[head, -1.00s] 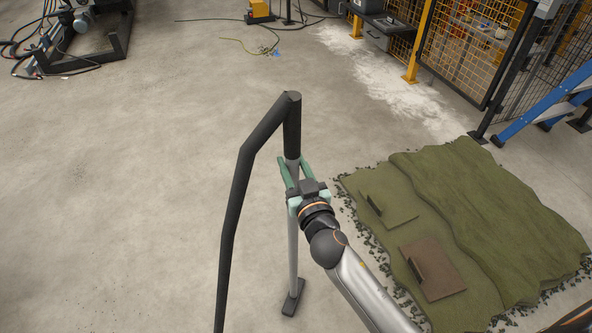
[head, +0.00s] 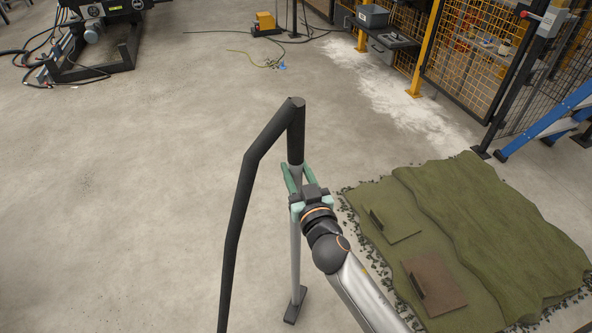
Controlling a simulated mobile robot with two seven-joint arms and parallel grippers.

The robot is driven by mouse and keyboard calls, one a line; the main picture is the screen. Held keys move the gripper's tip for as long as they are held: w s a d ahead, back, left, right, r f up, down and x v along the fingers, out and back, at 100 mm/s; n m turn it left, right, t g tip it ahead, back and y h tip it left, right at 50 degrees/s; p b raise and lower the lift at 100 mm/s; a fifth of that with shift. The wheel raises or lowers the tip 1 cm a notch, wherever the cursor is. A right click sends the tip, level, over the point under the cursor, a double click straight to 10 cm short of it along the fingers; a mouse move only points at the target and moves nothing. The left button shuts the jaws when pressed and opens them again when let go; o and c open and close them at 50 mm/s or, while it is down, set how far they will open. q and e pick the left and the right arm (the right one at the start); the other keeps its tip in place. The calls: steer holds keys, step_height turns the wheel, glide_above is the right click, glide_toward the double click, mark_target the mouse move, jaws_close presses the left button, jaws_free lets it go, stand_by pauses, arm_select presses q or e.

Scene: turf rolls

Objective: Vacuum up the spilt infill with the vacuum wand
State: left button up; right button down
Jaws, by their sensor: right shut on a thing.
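The vacuum wand (head: 296,240) is a grey tube standing nearly upright, with a black bent hose (head: 240,200) on top and a dark flat nozzle (head: 296,305) at floor level. My right gripper (head: 294,180) has green fingers and is shut on the wand's upper tube. Dark crumbs (head: 368,255) lie along the edges of the green turf; I cannot tell for sure whether these are the spilt infill. The nozzle is left of them, apart from the turf. My left gripper is out of view.
Green turf (head: 490,225) lies at the right, with two flat pieces (head: 436,283) on it. A pale powdery patch (head: 390,95) runs along the mesh fence. A blue ladder (head: 550,125) stands far right. Cables (head: 255,58) lie at the back. The floor at left is open.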

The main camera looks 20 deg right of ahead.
mark_target(298, 156)
step_height(298, 156, up, 3)
steer(key=shift+f+p, duration=0.1)
steer(key=shift+p, duration=0.7)
steer(key=shift+f, duration=0.1)
step_height(298, 156, up, 3)
steer(key=p, duration=0.2)
steer(key=shift+p, duration=0.35)
